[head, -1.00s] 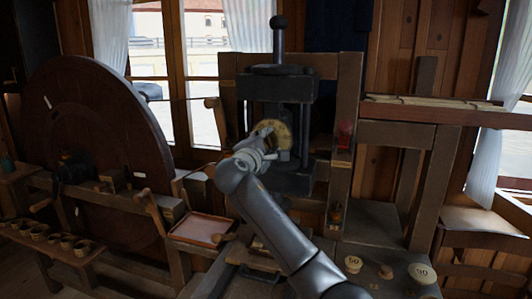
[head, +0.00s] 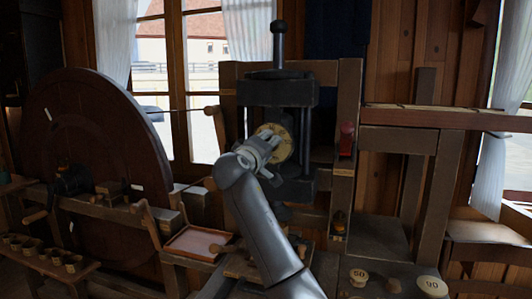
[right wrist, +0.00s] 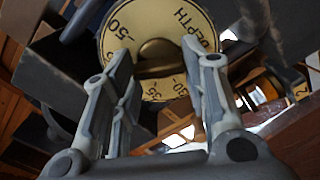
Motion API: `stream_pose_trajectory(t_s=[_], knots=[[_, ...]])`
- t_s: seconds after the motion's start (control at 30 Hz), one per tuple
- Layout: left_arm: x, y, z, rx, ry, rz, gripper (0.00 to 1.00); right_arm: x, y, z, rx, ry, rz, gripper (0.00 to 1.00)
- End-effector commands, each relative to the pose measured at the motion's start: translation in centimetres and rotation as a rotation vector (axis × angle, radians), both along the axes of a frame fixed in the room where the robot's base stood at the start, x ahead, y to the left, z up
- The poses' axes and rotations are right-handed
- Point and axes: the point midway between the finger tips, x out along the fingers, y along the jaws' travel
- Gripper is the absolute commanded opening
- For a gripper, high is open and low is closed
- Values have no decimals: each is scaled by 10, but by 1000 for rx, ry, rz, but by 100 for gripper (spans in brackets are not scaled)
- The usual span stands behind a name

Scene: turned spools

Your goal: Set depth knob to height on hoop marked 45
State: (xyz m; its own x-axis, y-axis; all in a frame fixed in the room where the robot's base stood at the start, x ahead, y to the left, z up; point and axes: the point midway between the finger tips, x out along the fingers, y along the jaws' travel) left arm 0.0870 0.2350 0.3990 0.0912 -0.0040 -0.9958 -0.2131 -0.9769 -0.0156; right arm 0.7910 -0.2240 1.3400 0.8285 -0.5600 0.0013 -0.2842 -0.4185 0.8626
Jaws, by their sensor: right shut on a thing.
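The depth dial (head: 276,143) is a round, pale yellow plate on the front of the dark press. In the right wrist view the dial (right wrist: 118,60) shows the word DEPTH, a 50 at upper left, and 35 and 30 along the lower edge. The dark depth knob (right wrist: 158,55) is a raised bar at its middle. My right gripper (head: 268,140) reaches up to the dial; in the wrist view its fingers (right wrist: 160,72) stand either side of the knob, shut on it. I cannot make out a hoop marked 45. My left gripper is not in view.
The black press (head: 278,95) stands in a wooden frame. A large dark wheel (head: 110,130) is at left, with small cups (head: 55,255) in front. A reddish tray (head: 195,243) is beside my arm. Round pieces, one marked 90 (head: 432,286), sit at lower right.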

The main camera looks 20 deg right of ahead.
Motion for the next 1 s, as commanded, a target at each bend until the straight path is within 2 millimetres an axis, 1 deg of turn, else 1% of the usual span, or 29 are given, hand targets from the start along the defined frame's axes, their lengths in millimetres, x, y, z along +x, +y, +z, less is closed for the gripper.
stream_pose_trajectory(t_s=[0.03,0.3,0.87,0.9,1.0], knots=[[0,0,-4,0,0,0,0,0,0,-3,26,-12,0,17],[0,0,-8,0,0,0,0,0,0,-2,115,-71,0,17],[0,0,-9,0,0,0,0,0,0,-2,141,-89,-1,17],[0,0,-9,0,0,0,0,0,0,-2,141,-89,-1,42],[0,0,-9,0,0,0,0,0,0,-2,141,-89,-1,55]])
